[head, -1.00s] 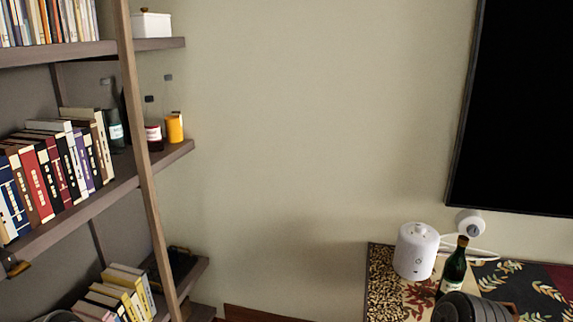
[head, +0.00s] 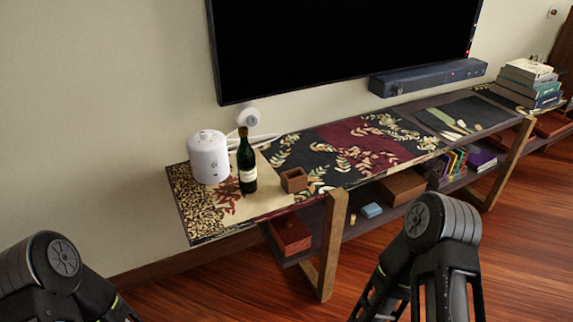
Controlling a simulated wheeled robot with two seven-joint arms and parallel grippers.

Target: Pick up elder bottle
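A dark green bottle (head: 246,163) with a pale label stands upright on the near left part of the patterned console (head: 207,215). I cannot read its label, so I cannot tell whether it is the elder bottle. It stands just right of a white cylindrical device (head: 209,158) and left of a small brown open box (head: 294,180). Parts of my two arms show at the bottom left and bottom right, apart from the bottle. Neither gripper's fingertips show.
A black TV (head: 345,45) hangs above the console, with a soundbar (head: 428,77) at its right. A book stack (head: 531,82) stands at the far right end. The lower shelf holds boxes and a blue block (head: 371,210). Wooden floor (head: 520,240) is clear in front.

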